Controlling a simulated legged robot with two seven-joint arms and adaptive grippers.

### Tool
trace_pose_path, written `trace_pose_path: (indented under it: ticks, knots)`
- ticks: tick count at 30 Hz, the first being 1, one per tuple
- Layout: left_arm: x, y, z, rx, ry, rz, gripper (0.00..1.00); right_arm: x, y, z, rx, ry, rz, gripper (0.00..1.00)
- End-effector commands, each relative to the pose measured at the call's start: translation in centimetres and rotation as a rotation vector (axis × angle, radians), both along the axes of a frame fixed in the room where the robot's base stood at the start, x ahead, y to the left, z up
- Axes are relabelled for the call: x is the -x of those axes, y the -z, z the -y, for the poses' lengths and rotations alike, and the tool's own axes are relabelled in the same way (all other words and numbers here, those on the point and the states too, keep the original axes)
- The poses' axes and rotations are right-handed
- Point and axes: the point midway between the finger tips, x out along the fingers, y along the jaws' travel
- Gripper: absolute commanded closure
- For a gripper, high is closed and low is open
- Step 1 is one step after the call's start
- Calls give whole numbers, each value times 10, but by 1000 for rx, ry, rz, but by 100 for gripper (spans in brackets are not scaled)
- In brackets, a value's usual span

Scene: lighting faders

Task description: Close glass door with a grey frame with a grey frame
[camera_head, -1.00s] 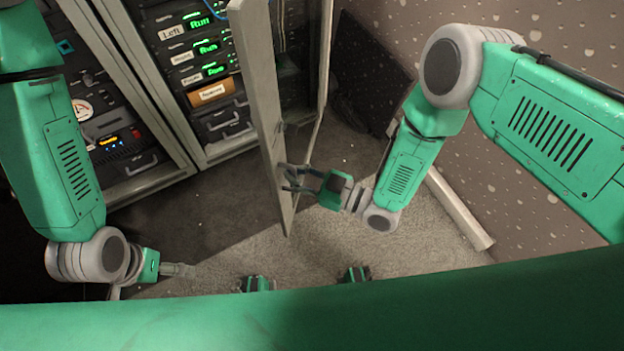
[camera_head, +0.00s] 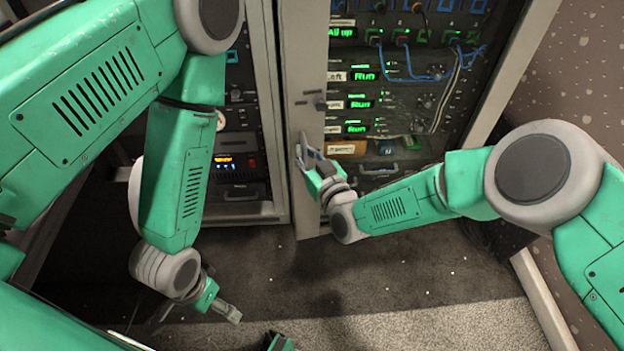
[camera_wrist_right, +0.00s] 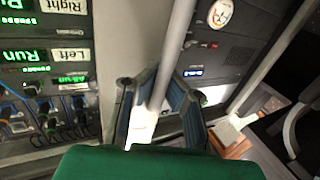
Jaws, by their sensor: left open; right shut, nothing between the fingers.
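The glass door has a grey frame (camera_head: 301,75), and its near upright crosses the middle of the head view. A dark knob or latch (camera_head: 320,101) sits on this upright. The door lies across the front of the lit rack, closed or nearly closed; any small gap cannot be made out. My right gripper (camera_head: 304,150) is shut and empty, its fingers against or just in front of the upright. In the right wrist view, the gripper (camera_wrist_right: 158,95) has the grey frame (camera_wrist_right: 125,35) directly ahead. My left gripper (camera_head: 230,313) is open and empty, low over the floor.
The rack (camera_head: 380,110) behind the door holds green-lit units and blue cables. A neighbouring rack (camera_head: 236,150) stands to the left. A speckled wall (camera_head: 570,85) is at the right. The dark carpet (camera_head: 390,265) in front is clear.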

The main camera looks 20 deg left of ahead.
Motion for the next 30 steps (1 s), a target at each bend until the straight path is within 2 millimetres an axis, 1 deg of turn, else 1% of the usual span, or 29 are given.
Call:
trace_pose_path:
  ticks: [1,2,3,12,17,20,30]
  knots:
    - [0,3,1,1,1,0,7,5,6,-4,5,-12,-8,95]
    - [0,1,1,1,2,0,7,5,4,-4,4,-12,-9,84]
    - [0,0,1,1,2,0,7,5,3,-3,4,-11,-8,70]
    - [0,0,1,1,2,0,7,2,3,-5,9,-6,-5,69]
    - [1,-1,0,0,1,3,7,8,3,2,10,-6,-6,69]
    - [1,-1,1,-1,1,3,7,16,3,14,9,-5,-7,69]
    - [1,-1,1,-1,1,3,7,61,3,67,6,-6,-8,69]
